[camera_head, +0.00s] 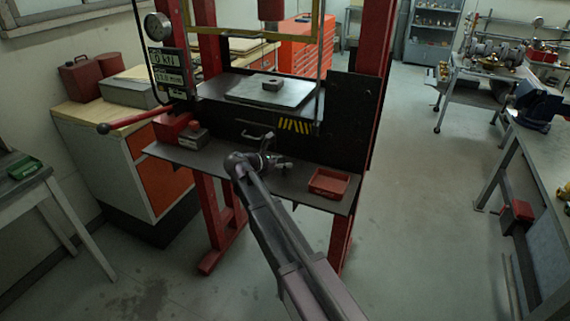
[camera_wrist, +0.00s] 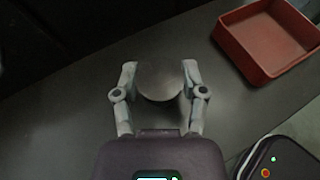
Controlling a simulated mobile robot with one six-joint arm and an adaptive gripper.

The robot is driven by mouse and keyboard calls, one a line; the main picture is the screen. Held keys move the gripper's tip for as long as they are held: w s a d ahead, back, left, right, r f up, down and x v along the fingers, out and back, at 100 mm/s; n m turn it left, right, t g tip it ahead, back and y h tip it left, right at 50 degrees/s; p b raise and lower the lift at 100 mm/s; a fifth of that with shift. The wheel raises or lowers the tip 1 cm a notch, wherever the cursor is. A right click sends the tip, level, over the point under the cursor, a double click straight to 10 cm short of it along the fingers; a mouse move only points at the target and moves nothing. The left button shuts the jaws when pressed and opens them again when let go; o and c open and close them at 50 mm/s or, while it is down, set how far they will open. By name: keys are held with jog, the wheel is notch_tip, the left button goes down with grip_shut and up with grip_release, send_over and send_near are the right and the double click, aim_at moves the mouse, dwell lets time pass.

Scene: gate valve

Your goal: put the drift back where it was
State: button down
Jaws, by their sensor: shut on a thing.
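The drift (camera_wrist: 160,80) shows in the wrist view as a round grey end between the two fingers. My gripper (camera_wrist: 160,82) is shut on it, one finger on each side. In the head view my gripper (camera_head: 277,165) is over the middle of the press's dark front shelf (camera_head: 225,168). The drift is too small and too covered by my gripper to make out clearly there. How far its lower end is from the shelf cannot be told.
A red open tray (camera_head: 328,183) sits on the shelf right of my gripper and looks empty in the wrist view (camera_wrist: 268,40). A red box and a small grey block (camera_head: 194,137) are at the shelf's left. The press table (camera_head: 270,90) with a block stands behind.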

jog(key=shift+f, duration=0.15)
jog(key=shift+c, duration=0.8)
grip_release()
jog(key=shift+s+a+r, duration=0.15)
jog(key=shift+r, duration=0.15)
jog(key=p+v, duration=0.4)
jog(key=v, duration=0.7)
jog(key=shift+s+p, duration=0.25)
jog(key=shift+p, duration=0.05)
jog(key=shift+a+r, duration=0.1)
jog(key=shift+a, duration=0.05)
